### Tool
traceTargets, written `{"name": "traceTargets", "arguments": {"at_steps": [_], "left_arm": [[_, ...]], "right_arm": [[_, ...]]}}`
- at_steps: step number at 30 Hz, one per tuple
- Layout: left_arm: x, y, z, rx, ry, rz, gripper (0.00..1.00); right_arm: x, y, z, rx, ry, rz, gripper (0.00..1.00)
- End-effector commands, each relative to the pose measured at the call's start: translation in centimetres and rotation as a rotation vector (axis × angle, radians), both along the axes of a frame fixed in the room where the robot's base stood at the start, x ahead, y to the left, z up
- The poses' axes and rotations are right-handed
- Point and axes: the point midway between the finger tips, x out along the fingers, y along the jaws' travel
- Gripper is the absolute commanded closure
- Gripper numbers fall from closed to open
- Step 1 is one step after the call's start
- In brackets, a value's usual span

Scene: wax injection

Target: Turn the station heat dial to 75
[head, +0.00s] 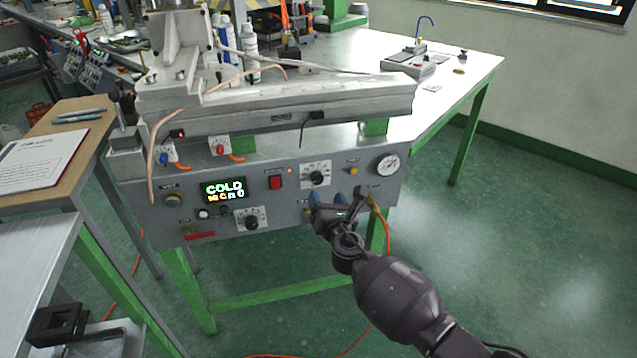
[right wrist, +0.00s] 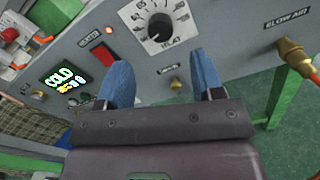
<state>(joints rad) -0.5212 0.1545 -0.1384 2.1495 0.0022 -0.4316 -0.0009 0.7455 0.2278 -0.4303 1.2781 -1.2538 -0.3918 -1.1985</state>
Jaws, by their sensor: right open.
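The heat dial (head: 316,175) is a black knob on a white scale plate on the grey station panel, right of the red switch. In the right wrist view the heat dial (right wrist: 160,25) shows at the top, with "HEAT" below it. Its exact setting is too small to read. My right gripper (head: 325,202) is in front of the panel, just below the dial. In the right wrist view its two blue fingers (right wrist: 162,76) are apart and empty, pointing towards the panel below the dial. I see no contact with the knob. My left gripper is not in view.
A display reading "COLD" (head: 222,190) and a second dial (head: 251,218) are left on the panel. A pressure gauge (head: 388,164) is at the right. A brass blow-air fitting (right wrist: 293,53) sticks out at the right. An orange hose (head: 386,235) hangs beside my right gripper.

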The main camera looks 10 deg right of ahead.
Motion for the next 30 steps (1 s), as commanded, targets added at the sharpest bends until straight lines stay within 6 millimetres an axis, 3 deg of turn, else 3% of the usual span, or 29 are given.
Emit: {"name": "traceTargets", "arguments": {"at_steps": [15,30], "left_arm": [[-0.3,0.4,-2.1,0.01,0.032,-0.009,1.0],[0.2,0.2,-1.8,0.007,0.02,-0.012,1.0]], "right_arm": [[6.5,1.0,-0.5,0.003,0.006,0.0,0.39],[7.5,1.2,0.0,0.003,0.001,-0.001,0.4]]}}
